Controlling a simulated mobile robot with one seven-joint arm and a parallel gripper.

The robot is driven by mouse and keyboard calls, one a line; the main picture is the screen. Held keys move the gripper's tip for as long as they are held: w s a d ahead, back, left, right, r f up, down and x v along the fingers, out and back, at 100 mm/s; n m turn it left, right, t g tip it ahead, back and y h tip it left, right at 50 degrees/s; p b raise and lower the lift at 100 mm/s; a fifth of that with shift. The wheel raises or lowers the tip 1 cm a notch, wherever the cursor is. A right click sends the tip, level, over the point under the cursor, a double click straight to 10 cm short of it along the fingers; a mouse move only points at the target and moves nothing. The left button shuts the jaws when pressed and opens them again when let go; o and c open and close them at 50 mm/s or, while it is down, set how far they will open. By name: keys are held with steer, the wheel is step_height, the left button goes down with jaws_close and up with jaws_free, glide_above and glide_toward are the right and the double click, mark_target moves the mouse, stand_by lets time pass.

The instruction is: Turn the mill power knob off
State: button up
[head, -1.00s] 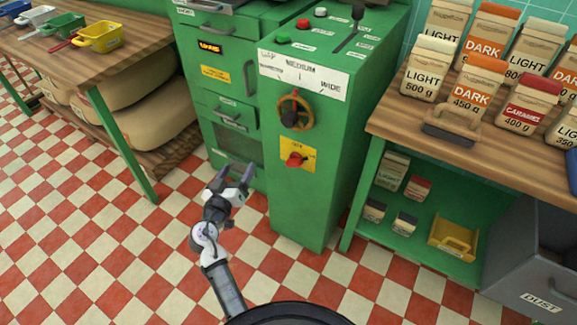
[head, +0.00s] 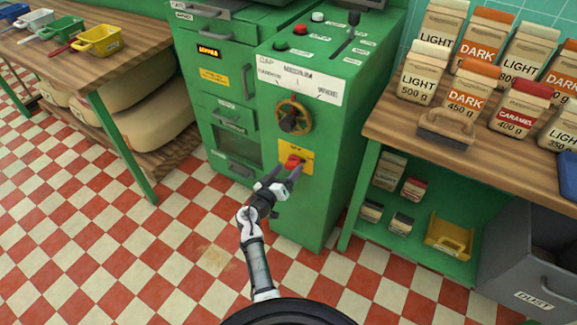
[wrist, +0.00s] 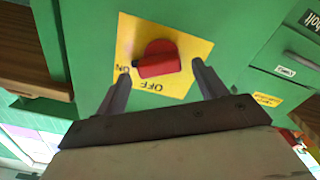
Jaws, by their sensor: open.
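The red power knob (head: 292,160) sits on a yellow plate (head: 306,158) low on the front of the green mill cabinet. In the wrist view the knob (wrist: 160,58) is seen close up, with upside-down "ON" and "OFF" lettering on the plate (wrist: 185,85). Its dark pointer mark faces left, beside "ON". My gripper (head: 284,171) is open in front of the knob. In the wrist view my gripper's fingers (wrist: 160,72) lie one to each side of the knob. I cannot tell whether either finger touches it.
A round brass handwheel (head: 293,116) is above the plate, under a label strip. A wooden counter (head: 385,128) with several labelled bags is on the right, above a shelf with a yellow bin (head: 449,234). Checkered floor (head: 150,260) is clear at the front left.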

steer(key=shift+x, duration=0.85)
steer(key=shift+c, duration=0.4)
steer(key=c, duration=0.9)
steer(key=shift+f+n, duration=0.1)
steer(key=shift+n, duration=0.2)
steer(key=n+b, duration=0.1)
steer(key=n, duration=0.1)
steer(key=shift+a+n+b, duration=0.1)
steer(key=shift+n+b, duration=0.25)
steer(key=shift+n, duration=0.05)
steer(key=n, duration=0.2)
steer(key=shift+n+b, duration=0.3)
steer(key=shift+n, duration=0.1)
steer(key=n, duration=0.5)
steer(key=shift+w+a+f+n, duration=0.1)
steer(key=shift+a+n, duration=0.05)
steer(key=shift+n, duration=0.15)
